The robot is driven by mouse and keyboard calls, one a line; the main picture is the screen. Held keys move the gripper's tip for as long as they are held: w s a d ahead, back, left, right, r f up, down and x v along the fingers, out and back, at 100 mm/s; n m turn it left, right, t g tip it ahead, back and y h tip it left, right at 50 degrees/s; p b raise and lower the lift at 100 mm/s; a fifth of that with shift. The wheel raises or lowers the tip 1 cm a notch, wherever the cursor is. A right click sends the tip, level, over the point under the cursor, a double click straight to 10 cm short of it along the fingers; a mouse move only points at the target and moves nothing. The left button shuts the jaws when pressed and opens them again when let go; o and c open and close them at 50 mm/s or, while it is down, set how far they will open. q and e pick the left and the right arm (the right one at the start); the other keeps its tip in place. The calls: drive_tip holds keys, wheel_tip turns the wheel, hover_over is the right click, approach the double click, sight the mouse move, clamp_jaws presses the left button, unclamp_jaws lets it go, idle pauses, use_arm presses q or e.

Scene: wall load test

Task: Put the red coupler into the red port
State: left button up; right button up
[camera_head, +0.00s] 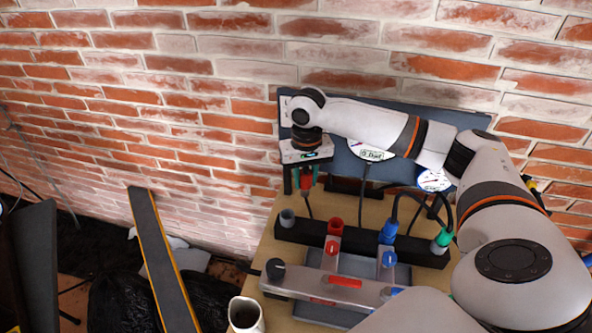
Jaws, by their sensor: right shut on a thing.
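My right gripper (304,178) points down near the middle of the head view, with its arm reaching in from the right. It is shut on the red coupler (306,182), which hangs between the fingers with a dark cable below it. The red port (336,227) stands on a black bar, lower and to the right of the coupler. The coupler is above the bar and apart from the port. My left gripper is not in view.
The black bar (312,233) also has a grey port (287,217), a blue coupler (388,233) and a green coupler (441,241) with cables. A grey metal block (345,292) with valves lies in front. A white mug (245,315) stands at the table's front left. Brick wall behind.

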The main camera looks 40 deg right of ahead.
drive_tip(key=shift+s+d+p, duration=0.7)
drive_tip(key=shift+s+d, duration=0.15)
drive_tip(key=shift+s, duration=0.2)
drive_tip(key=shift+s+d+p, duration=0.65)
drive_tip(key=shift+s+d, duration=0.2)
drive_tip(key=shift+s, duration=0.15)
drive_tip(key=s+d+p, duration=0.2)
drive_tip(key=shift+s+d+p, duration=0.15)
drive_tip(key=shift+s+p, duration=0.2)
drive_tip(key=shift+p, duration=0.05)
wheel_tip(320, 180, down, 6)
drive_tip(key=shift+f+b, duration=0.2)
drive_tip(key=shift+b, duration=0.2)
drive_tip(key=shift+f, duration=0.35)
